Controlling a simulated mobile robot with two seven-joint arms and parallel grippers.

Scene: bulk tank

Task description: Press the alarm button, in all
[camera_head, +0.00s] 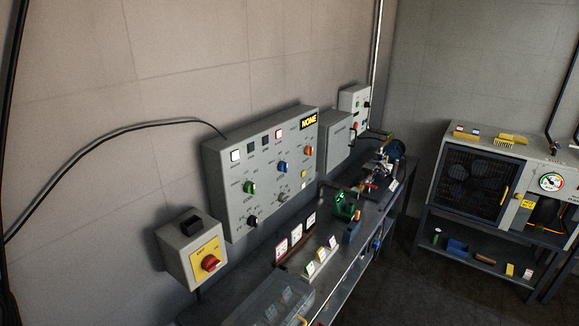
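A grey control panel (240,207) hangs on the wall at the left of the middle. Its top row has a lit white square (235,155), two dark squares and a pinkish-red square (279,134). Below are a green knob (249,188), a blue knob (282,167), an orange knob (308,150), a black knob (252,221), a grey knob (282,198) and a small yellow square (304,173). The labels are too small to read, so I cannot tell which one is the alarm button. Neither gripper is in view.
A grey switch box (178,257) with a red rotary knob (210,263) is at lower left. A metal bench (343,262) with cards and fittings runs below the panel. Another small control box (349,99) hangs farther back. A grey machine (455,143) stands at right.

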